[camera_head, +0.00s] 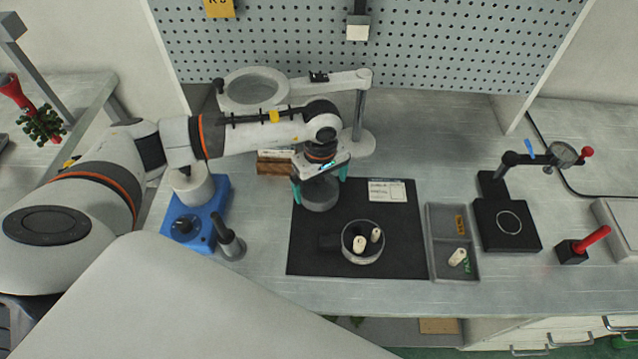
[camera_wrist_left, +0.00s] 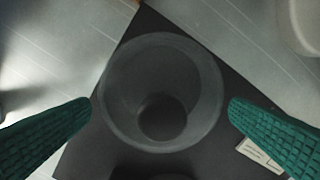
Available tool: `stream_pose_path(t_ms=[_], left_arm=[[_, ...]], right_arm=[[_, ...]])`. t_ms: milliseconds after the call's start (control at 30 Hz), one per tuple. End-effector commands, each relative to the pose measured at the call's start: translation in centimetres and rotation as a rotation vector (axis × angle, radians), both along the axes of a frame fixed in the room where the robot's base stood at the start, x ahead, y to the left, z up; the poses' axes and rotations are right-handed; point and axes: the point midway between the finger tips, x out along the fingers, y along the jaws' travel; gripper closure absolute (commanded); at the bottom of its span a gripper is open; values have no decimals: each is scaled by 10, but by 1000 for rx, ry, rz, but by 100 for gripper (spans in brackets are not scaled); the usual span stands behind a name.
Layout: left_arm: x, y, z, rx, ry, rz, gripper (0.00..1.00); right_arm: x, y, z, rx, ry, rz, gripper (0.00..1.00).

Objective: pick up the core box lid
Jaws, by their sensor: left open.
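A round grey lid-like piece (camera_head: 321,199) lies at the upper left of the black mat (camera_head: 310,258). I take it as the core box lid. My left gripper (camera_head: 320,185) is directly above it, pointing down, with its green fingers apart. In the left wrist view the round piece (camera_wrist_left: 120,80) has a pale rim and a dark inner circle, and sits between the fingers of the left gripper (camera_wrist_left: 160,108). I see no finger clearly touching it. A round grey open box (camera_head: 348,244) with white cores (camera_head: 361,244) inside stands lower right on the mat. My right gripper is not visible.
A grey two-part tray (camera_head: 440,220) stands right of the mat, with a black fixture (camera_head: 508,224) and a red-handled tool (camera_head: 592,240) beyond. A blue device (camera_head: 197,215) is at left. A ring magnifier (camera_head: 254,88) on a post stands behind my arm.

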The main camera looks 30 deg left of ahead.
Motion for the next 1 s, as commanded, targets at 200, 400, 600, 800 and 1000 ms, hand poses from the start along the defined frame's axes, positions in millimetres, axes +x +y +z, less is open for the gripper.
stream_pose_path(t_ms=[200, 400, 600, 800, 1000], left_arm=[[0, 0, -22, 0, 0, 1, 0], [0, 0, -23, 0, -1, 1, 0], [0, 0, -23, 0, -1, 1, 28], [0, 0, -23, 0, -1, 1, 39], [1, 0, -14, -1, -3, 1, 39]], right_arm=[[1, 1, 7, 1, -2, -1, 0], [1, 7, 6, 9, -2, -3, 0], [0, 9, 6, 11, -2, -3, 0], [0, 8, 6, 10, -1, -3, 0], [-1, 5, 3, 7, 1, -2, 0]])
